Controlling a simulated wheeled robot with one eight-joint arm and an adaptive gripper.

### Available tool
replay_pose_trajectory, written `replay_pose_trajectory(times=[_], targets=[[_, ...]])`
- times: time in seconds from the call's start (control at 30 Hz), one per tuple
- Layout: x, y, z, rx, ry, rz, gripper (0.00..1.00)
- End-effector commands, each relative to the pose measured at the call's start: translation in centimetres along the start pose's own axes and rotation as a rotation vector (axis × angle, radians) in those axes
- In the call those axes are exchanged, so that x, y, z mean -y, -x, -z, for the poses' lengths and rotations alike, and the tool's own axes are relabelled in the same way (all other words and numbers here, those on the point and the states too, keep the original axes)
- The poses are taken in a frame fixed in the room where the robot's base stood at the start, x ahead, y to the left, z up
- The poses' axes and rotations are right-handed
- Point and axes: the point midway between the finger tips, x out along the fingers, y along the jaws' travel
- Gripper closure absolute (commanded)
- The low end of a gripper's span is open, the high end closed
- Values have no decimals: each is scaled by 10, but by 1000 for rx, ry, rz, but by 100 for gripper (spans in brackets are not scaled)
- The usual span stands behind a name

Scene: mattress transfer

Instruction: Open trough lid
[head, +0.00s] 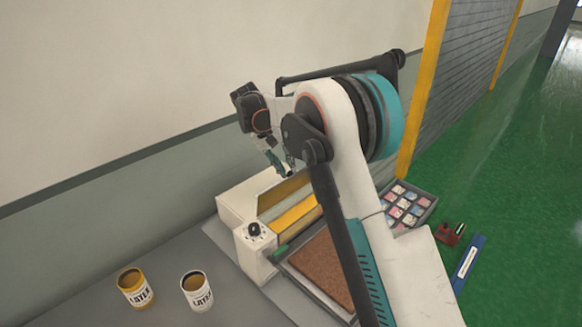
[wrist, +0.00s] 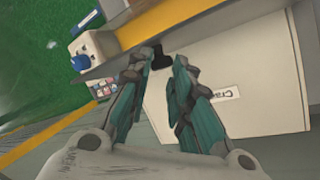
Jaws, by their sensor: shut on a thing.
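The cream trough machine (head: 235,205) stands against the wall, with a yellow inner surface (head: 297,214) showing. A tan panel (head: 283,192), apparently the lid, slants above the yellow surface at the machine's back. In the wrist view a pale panel (wrist: 200,125) with a partly hidden label starting "Cra" fills the middle. A small black handle (wrist: 160,56) is at its upper edge. My gripper (wrist: 162,63) has its fingertips around this handle and is shut on it. In the head view my gripper (head: 283,170) is at the tan panel's upper edge; the handle is hidden there.
A dial (head: 254,230) is on the machine's front end. A yellow can (head: 135,290) and a white can (head: 197,292) stand on the grey table (head: 225,270). A brown block (head: 322,268) in a tray and a tray of colourful pieces (head: 425,202) flank my arm.

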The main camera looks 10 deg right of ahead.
Motion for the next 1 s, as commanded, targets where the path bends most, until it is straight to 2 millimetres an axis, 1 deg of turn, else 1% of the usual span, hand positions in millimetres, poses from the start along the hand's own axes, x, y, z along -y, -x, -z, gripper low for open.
replay_pose_trajectory(times=[0.03,0.7,0.73,0.77,0.8,1.0], targets=[[20,-12,1,10,15,18,100],[22,-12,4,44,28,-14,100],[22,-12,4,44,28,-14,70],[22,-12,4,44,28,-14,63],[22,-12,4,44,27,-14,59],[19,-12,4,46,25,-14,59]])
